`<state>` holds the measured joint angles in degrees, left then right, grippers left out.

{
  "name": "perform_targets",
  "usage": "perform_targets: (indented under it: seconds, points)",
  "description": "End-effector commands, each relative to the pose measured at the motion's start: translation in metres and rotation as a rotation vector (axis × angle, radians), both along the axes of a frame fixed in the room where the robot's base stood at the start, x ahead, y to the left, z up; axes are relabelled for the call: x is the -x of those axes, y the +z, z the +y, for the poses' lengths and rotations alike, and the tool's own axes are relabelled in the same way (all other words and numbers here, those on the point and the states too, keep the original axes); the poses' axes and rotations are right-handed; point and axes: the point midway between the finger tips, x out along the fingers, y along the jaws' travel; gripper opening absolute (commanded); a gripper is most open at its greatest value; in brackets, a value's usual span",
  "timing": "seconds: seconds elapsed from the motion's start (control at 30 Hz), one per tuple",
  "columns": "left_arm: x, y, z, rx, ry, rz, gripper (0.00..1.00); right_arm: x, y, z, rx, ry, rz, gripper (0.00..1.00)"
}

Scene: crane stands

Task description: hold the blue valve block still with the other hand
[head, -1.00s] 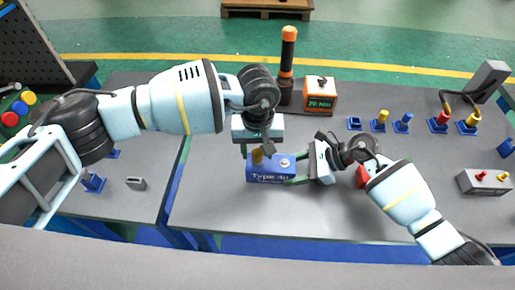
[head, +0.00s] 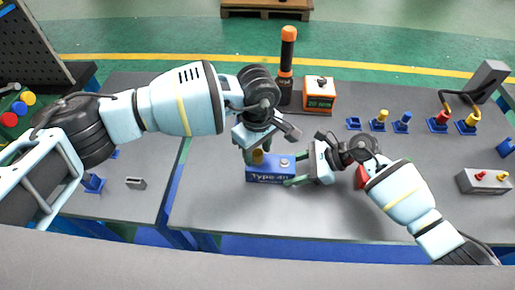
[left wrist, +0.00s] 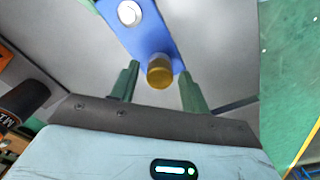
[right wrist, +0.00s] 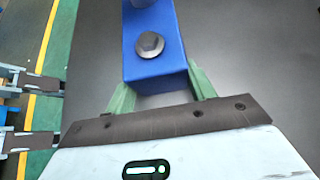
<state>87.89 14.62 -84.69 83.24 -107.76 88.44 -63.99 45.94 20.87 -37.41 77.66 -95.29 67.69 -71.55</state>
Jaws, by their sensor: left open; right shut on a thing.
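The blue valve block (head: 268,174), with "Type 40" on its front, lies on the grey bench in the head view. A brass cap (left wrist: 160,74) stands on one end and a silver bolt head (right wrist: 150,45) on the other. My right gripper (head: 288,174) is shut on the block's right end, its green fingers on either side; the right wrist view shows this too. My left gripper (left wrist: 157,76) is open above the left end. Its fingers stand on either side of the brass cap with gaps, apart from it. The left gripper partly hides the cap in the head view.
A black tool with an orange top (head: 287,60) and an orange box (head: 319,95) stand behind the block. Several blue-based fittings (head: 401,123) and a grey block with red knobs (head: 482,181) are to the right. The bench front (head: 300,215) is clear.

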Motion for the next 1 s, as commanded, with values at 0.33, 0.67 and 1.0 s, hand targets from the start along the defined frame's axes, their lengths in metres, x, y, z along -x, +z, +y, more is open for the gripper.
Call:
perform_targets:
  seconds: [0.33,0.67,1.0]
  points:
    - [0.0,0.0002,-0.0001,0.0,0.16,0.0,0.46,-0.0005,0.0012,0.0002,-0.002,0.0,-0.001,0.23]
    - [-0.0002,0.0003,-0.0005,0.0,0.435,0.001,0.46,-0.0005,0.0013,0.0003,-0.002,0.0,-0.001,0.23]
    - [-0.0005,0.0004,-0.0006,0.0,0.61,0.0,0.46,-0.0005,0.0012,0.0002,-0.002,0.0,-0.001,0.23]
